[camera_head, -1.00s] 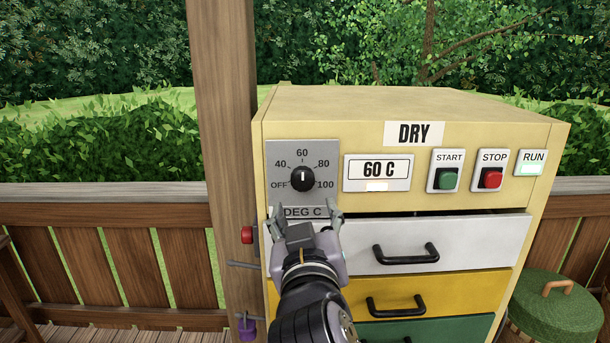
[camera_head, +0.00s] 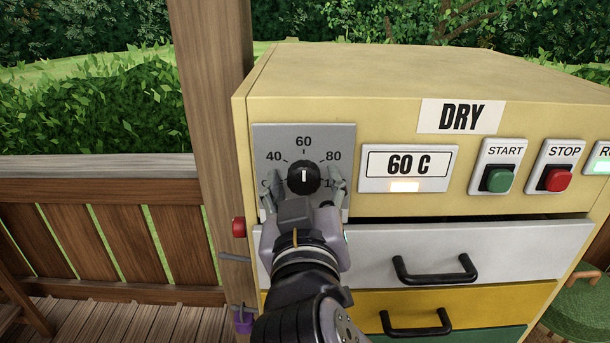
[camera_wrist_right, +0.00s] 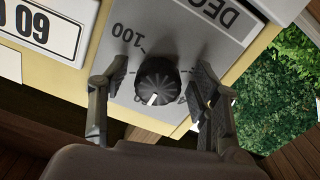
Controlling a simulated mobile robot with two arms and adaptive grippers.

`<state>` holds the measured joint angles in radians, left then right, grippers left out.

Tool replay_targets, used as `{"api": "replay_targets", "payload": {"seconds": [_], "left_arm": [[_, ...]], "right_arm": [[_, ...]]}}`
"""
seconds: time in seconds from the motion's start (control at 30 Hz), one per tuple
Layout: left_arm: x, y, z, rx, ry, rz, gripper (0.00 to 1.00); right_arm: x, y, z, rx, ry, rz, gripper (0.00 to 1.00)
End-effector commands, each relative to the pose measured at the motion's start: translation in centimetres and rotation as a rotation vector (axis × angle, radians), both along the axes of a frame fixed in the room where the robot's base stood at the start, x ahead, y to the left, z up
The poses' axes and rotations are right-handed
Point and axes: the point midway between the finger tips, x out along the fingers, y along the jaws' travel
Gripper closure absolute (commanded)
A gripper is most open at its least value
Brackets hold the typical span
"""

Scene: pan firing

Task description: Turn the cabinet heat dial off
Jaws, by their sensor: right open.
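The heat dial (camera_head: 304,177) is a round black knob on a grey plate (camera_head: 330,133) at the cabinet's upper left. Its white mark points up to 60. My right gripper (camera_head: 305,174) is open, with one finger on each side of the dial in the picture, covering the OFF and 100 labels. In the right wrist view the dial (camera_wrist_right: 157,82) sits between the two spread fingers (camera_wrist_right: 160,72). I see gaps on both sides of it there, so it is not gripped. My left gripper is not in view.
The yellow cabinet (camera_head: 400,75) carries a 60 C display (camera_head: 407,164), a green START button (camera_head: 498,179) and a red STOP button (camera_head: 558,179). A white drawer (camera_head: 520,250) lies below, with a dark gap above it. A wooden post (camera_head: 213,80) stands close at the left.

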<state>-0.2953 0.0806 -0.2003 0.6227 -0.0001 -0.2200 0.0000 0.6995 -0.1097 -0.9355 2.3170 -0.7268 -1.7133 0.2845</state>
Motion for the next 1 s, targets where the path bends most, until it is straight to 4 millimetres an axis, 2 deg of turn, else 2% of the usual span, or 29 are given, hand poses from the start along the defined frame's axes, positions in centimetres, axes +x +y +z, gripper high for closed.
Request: {"api": "replay_targets", "payload": {"seconds": [0.23,0.9,1.0], "left_arm": [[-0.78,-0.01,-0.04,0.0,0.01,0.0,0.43],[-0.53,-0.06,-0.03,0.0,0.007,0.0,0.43],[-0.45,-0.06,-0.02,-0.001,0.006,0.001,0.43]], "right_arm": [[-0.01,-0.01,0.0,0.0,0.0,0.0,0.44],[0.0,-0.01,-0.02,0.0,0.001,0.0,0.88],[0.0,0.0,-0.01,-0.001,0.001,0.0,0.91]]}}
